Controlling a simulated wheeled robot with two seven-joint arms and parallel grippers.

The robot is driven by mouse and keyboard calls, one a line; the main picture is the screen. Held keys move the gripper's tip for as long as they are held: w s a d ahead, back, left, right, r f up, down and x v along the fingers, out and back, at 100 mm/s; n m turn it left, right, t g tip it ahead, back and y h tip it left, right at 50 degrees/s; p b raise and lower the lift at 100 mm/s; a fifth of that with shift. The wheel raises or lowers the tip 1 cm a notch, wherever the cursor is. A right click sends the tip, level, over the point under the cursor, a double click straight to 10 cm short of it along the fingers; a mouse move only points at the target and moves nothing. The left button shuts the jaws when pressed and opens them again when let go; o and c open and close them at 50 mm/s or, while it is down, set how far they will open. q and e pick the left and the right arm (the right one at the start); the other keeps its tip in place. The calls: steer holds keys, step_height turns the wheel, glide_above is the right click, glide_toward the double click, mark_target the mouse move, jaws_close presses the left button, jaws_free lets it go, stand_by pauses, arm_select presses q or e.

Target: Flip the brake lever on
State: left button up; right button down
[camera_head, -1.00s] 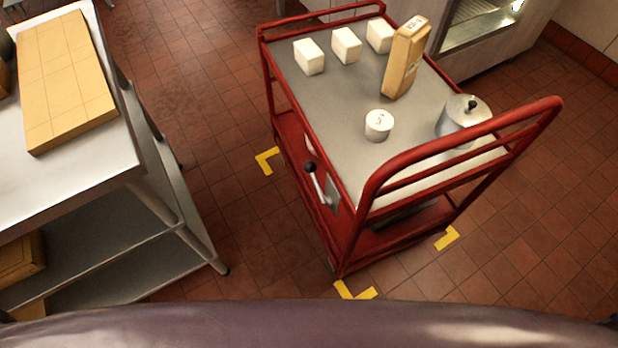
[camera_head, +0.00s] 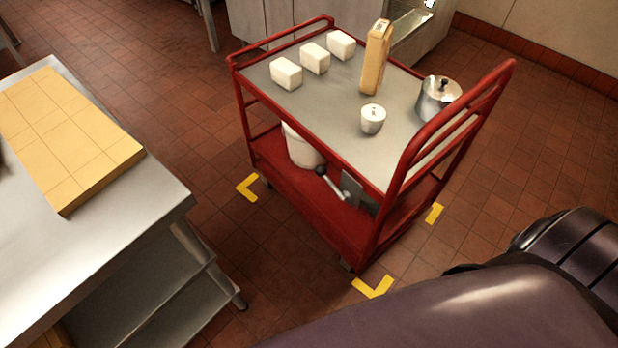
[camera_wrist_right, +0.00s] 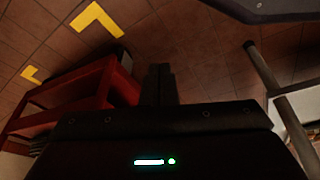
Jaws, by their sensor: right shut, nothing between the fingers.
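The brake lever (camera_head: 334,186) is a light metal rod with a black knob, fixed to a grey plate (camera_head: 351,189) on the near side of the red cart (camera_head: 315,209). Its knob points up and to the left in the head view. The lever cannot be made out in the right wrist view. My right gripper (camera_wrist_right: 159,84) is shut and empty, over the floor beside the red cart frame in the wrist view. It is not touching anything that I can see. My left gripper is in neither view.
The cart carries white blocks (camera_head: 286,73), a carton (camera_head: 376,60), a small white pot (camera_head: 373,119) and a metal pot (camera_head: 438,97). A white bucket (camera_head: 302,147) stands on its lower shelf. A steel table (camera_head: 158,203) is at left. Yellow marks (camera_head: 372,288) lie around the cart.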

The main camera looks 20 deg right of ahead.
steer(key=w+a+r+m+t+h, duration=0.1)
steer(key=w+r+m+t, duration=0.15)
steer(key=w+r, duration=0.45)
steer(key=w+a+r+m+t, duration=0.1)
steer(key=w+r+m, duration=0.4)
steer(key=w, duration=0.5)
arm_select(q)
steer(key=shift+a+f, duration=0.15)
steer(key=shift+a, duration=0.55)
arm_select(e)
steer(key=w+d+r+m+t+h, duration=0.1)
steer(key=w+d+r+m, duration=0.1)
steer(key=r, duration=0.5)
steer(key=w+d+r+m+t+h, duration=0.1)
steer(key=w+d+r+m, duration=0.1)
steer(key=w+r+m, duration=0.2)
steer(key=w+d+r+m+t+h, duration=0.1)
steer(key=w+d+r+m, duration=0.1)
steer(key=r, duration=0.9)
steer(key=shift+w+d+m+h, duration=0.35)
steer(key=shift+w+m, duration=0.3)
steer(key=shift+m, duration=0.4)
steer(key=shift+a+r, duration=0.1)
